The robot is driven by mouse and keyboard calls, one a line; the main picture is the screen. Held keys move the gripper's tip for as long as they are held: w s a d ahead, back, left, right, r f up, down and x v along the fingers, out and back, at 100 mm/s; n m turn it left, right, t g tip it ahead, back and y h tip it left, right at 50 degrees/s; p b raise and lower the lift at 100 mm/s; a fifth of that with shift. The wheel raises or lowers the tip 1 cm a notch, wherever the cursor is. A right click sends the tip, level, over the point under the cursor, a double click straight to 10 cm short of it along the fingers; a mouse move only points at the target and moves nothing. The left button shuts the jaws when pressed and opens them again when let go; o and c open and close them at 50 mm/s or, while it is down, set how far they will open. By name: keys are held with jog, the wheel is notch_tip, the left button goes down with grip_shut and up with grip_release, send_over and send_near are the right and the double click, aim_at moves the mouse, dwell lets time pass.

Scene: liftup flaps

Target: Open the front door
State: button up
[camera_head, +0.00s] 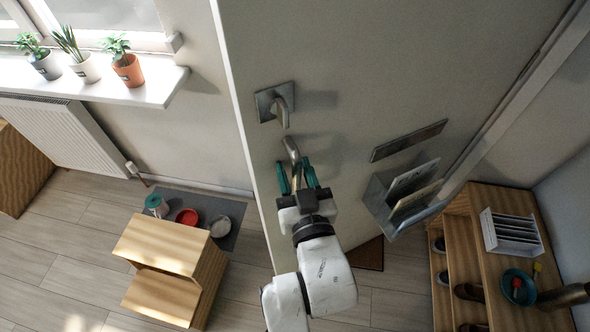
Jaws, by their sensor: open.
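The front door (350,60) is a large beige panel that fills the middle of the view. A metal handle plate (265,104) with a lever (283,115) sits near its left edge. A curved silver metal piece (291,150) shows just below the lever; I cannot tell if it is part of the same handle. My gripper (297,176) has green fingertips and is open, with its fingers pointing up the picture just below this metal piece. I see nothing held between the fingers. Whether they touch the metal is unclear. I cannot tell if the door is ajar.
A letter slot (408,140) and a holder with letters (377,200) are on the door's right side. A wooden shoe rack (485,225) stands at the right. At the left, a wooden step-like piece (165,245) stands beside a mat with bowls (230,200).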

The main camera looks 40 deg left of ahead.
jog(key=shift+c, duration=0.3)
grip_shut()
jog(key=shift+f, duration=0.1)
